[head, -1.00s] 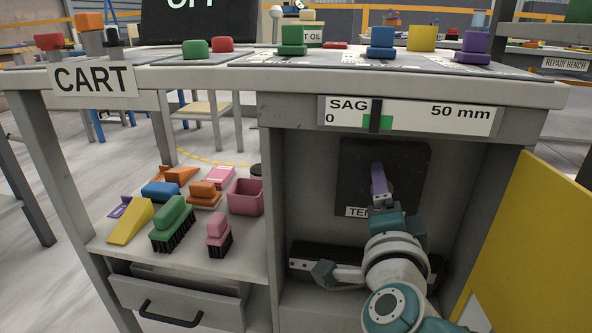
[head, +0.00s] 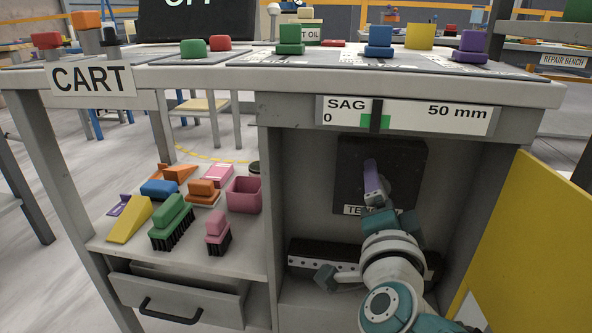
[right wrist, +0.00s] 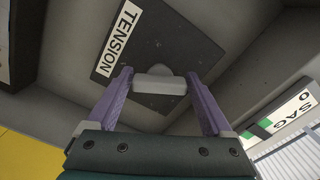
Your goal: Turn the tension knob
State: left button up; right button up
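The black tension plate (head: 408,160) is on the back wall of the open bay under the bench top. In the right wrist view the plate (right wrist: 183,45) has a TENSION label and appears tilted. The grey tension knob (right wrist: 160,85) stands on it, its bar spanning the gap between the purple fingers. My right gripper (right wrist: 160,78) has a finger against each end of the bar and looks shut on it. In the head view my right gripper (head: 370,165) hides the knob. The SAG gauge (head: 440,115) has its dark pointer (head: 376,115) inside the green zone. My left gripper is not in view.
A yellow door panel (head: 535,215) stands open at the right of the bay. A dark rail (head: 312,262) runs low across the bay. A shelf (head: 205,262) at left holds brushes, wedges and a pink bin (head: 244,197). Colored blocks stand on the bench top.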

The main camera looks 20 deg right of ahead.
jog(key=shift+o, duration=1)
jog(key=shift+s+a, duration=0.15)
jog(key=shift+s, duration=0.05)
jog(key=p+v, duration=0.2)
jog(key=v, duration=0.7)
jog(key=shift+s+p, duration=0.25)
jog(key=shift+p, duration=0.15)
jog(key=shift+a, duration=0.1)
